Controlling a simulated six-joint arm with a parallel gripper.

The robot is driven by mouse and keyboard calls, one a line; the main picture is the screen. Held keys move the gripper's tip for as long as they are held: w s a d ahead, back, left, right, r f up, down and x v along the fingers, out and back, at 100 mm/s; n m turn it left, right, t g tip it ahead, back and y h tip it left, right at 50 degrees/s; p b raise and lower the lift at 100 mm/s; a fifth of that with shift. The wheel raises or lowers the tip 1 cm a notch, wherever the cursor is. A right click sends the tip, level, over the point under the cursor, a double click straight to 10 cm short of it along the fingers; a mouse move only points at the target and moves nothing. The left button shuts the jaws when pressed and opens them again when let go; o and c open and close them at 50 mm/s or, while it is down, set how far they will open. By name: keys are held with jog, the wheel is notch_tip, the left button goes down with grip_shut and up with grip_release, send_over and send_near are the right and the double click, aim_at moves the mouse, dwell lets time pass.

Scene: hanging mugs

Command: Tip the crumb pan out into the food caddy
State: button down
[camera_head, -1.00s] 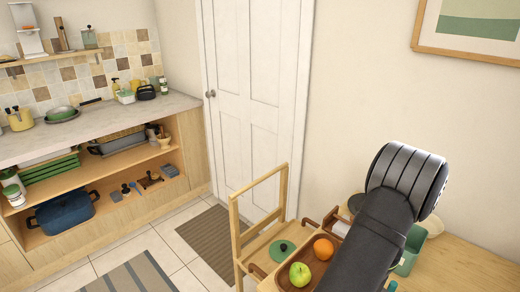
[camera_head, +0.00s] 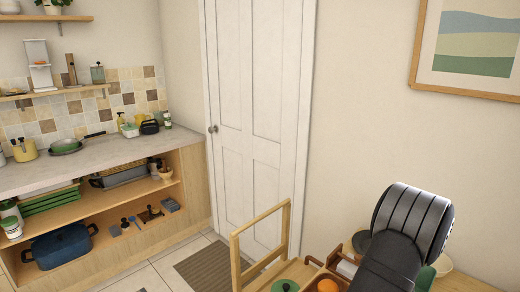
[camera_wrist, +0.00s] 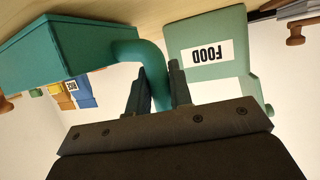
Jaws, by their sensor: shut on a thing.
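In the wrist view my gripper (camera_wrist: 158,80) is shut on the curved handle of a teal pan (camera_wrist: 70,50), which I take for the crumb pan. The pan's box-shaped body extends to the upper left. The food caddy (camera_wrist: 190,68) is pale green with a white FOOD label that reads upside down; it is beside the handle, to the right. I cannot tell whether pan and caddy touch, or see the pan's contents. In the head view my arm hides the gripper and pan; a green edge (camera_head: 425,277), probably the caddy, shows beside the arm.
A wooden tray (camera_head: 308,285) with an orange (camera_head: 327,286) is left of my arm. A wooden frame (camera_head: 262,238) stands upright beside it. Blue and yellow objects (camera_wrist: 75,95) lie beyond the pan in the wrist view. The door and counter are farther off.

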jog(key=shift+r, duration=2.35)
jog(key=c, duration=2)
grip_release()
grip_shut()
jog(key=shift+w+a, duration=0.1)
